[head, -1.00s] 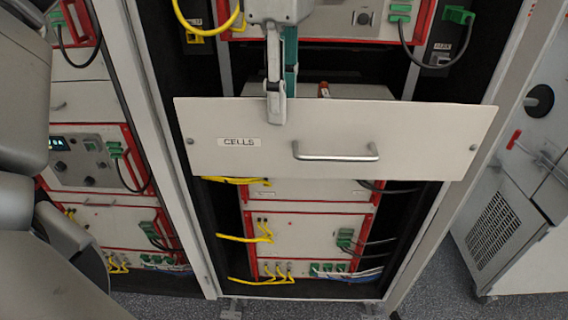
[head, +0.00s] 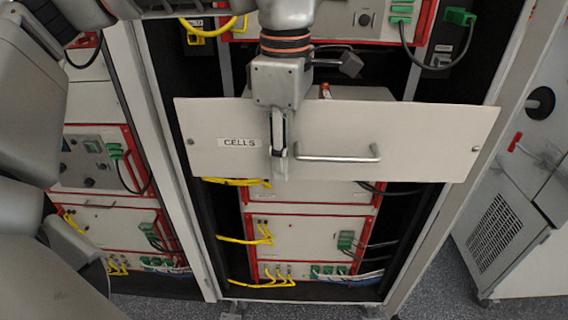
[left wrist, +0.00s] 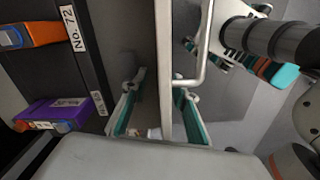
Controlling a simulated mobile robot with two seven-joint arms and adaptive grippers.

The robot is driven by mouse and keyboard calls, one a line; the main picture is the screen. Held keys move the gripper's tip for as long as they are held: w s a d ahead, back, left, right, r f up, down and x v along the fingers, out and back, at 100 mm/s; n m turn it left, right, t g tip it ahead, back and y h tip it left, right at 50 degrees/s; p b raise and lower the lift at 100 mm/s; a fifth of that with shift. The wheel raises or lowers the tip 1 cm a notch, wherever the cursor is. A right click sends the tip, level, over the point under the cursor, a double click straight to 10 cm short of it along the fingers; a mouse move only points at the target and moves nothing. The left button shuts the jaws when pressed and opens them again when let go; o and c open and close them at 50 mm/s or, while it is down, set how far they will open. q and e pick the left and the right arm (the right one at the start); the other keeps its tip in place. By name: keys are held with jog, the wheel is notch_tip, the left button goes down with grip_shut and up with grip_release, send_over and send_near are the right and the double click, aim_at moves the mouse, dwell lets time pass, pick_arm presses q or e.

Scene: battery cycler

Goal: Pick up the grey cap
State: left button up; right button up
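I cannot make out the grey cap for certain in either view. A small pale piece (left wrist: 153,133) shows low between the fingers in the left wrist view; I cannot tell what it is. In the left wrist view my left gripper (left wrist: 160,115) is open, with one teal-padded finger on each side of the drawer front. Part of what looks like my right gripper (left wrist: 245,65) shows beyond the handle; its opening is unclear.
Inside the drawer are an orange cell (left wrist: 42,33) and a purple cell (left wrist: 55,113), beside a "No. 72" label (left wrist: 72,28). Red-framed rack units (head: 310,240) with yellow cables lie below the drawer. A grey cabinet (head: 505,225) stands right.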

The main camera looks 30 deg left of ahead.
pick_arm(q)
jog(key=shift+f, duration=0.25)
jog(key=c, duration=0.8)
jog(key=o, duration=0.8)
jog(key=shift+s, duration=0.1)
